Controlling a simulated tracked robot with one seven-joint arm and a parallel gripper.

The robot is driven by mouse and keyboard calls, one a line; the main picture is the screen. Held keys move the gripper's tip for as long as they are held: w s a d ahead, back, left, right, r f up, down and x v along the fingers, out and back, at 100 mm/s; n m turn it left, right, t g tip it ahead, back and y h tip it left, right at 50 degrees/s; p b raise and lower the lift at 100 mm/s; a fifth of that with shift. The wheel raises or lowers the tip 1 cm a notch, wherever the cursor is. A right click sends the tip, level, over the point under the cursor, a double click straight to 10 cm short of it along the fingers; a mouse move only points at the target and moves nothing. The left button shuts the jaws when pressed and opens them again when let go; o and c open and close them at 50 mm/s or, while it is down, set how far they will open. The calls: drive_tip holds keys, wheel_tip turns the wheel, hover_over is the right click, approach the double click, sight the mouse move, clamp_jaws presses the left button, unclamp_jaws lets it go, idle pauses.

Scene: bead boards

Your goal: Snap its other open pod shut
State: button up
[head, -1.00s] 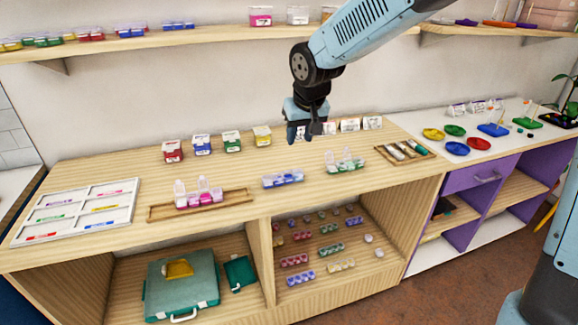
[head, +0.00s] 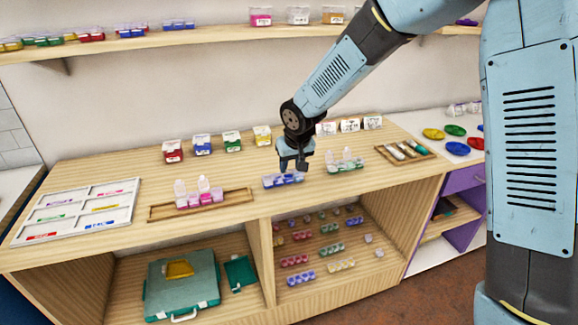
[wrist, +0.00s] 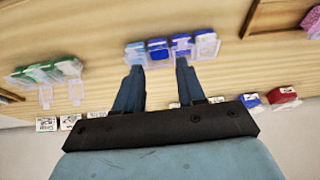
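A blue pod strip (head: 270,182) lies on the wooden counter in the head view, under my gripper (head: 293,165). In the wrist view the blue strip (wrist: 158,48) lies just beyond my gripper's fingertips (wrist: 158,68), with clear lids along it; which lids are open is hard to tell. My gripper is open, its two fingers apart with nothing between them. A green strip (head: 345,168) to the right has two clear lids standing up; it also shows in the wrist view (wrist: 40,73). A pink strip (head: 200,198) to the left has two raised lids.
The pink strip sits in a wooden tray (head: 160,213). Small labelled boxes, including a red one (head: 172,152), line the counter's back. A white sectioned tray (head: 127,188) lies left, a tray of tubes (head: 404,152) right. The counter's front strip is clear.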

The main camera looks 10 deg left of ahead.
drive_tip(key=shift+w+a+f, duration=0.1)
drive_tip(key=shift+w+f, duration=0.1)
drive_tip(key=shift+f, duration=0.25)
drive_tip(key=shift+c, duration=0.4)
clamp_jaws()
drive_tip(key=shift+s+a, duration=0.1)
drive_tip(key=shift+a, duration=0.25)
drive_tip(key=shift+d, duration=0.4)
